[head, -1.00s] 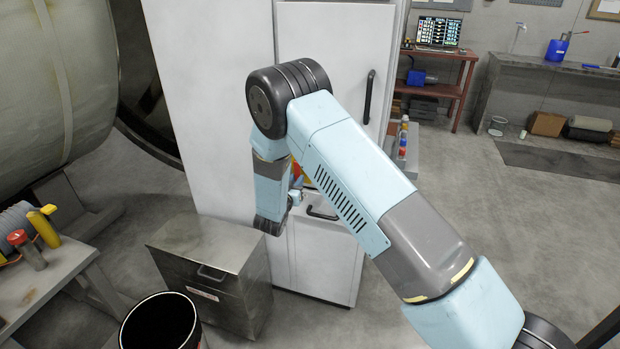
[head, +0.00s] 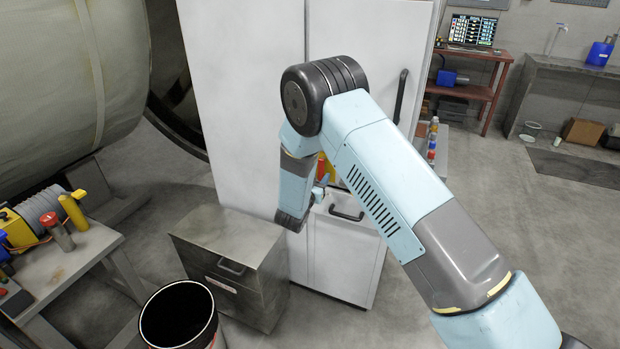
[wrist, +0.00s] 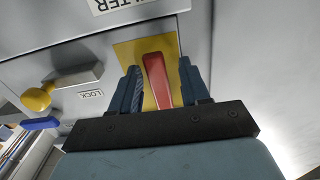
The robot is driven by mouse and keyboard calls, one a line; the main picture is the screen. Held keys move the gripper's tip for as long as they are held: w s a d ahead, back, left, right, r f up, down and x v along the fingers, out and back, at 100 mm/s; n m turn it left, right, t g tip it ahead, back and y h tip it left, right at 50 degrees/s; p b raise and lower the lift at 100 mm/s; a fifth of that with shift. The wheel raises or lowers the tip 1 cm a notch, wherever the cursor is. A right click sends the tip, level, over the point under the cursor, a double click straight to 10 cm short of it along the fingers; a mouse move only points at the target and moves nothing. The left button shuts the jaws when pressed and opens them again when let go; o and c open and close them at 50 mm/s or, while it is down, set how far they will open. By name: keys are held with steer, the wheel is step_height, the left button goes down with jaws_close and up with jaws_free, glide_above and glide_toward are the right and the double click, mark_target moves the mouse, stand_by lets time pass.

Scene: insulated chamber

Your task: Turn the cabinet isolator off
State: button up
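The cabinet isolator shows in the wrist view as a red handle (wrist: 158,80) on a yellow plate (wrist: 127,52) fixed to a grey panel. My gripper (wrist: 158,88) is open, with one blue finger on each side of the red handle. Small gaps seem to show between the fingers and the handle; I cannot tell whether they touch. In the head view, the tall white cabinet (head: 245,100) stands ahead. Only a small yellow and red part of the isolator (head: 323,166) shows there, beside my arm. My gripper (head: 319,190) is partly hidden there.
In the wrist view, a yellow knob (wrist: 36,99), a blue handle (wrist: 40,123) and a LOCK label (wrist: 91,94) are left of the plate. In the head view, a metal chest (head: 215,250), a black bin (head: 178,315) and a workbench (head: 85,250) stand at lower left.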

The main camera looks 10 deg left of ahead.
steer(key=shift+s, duration=0.1)
steer(key=v, duration=1.3)
steer(key=shift+s+a+f, duration=0.1)
steer(key=shift+s, duration=0.2)
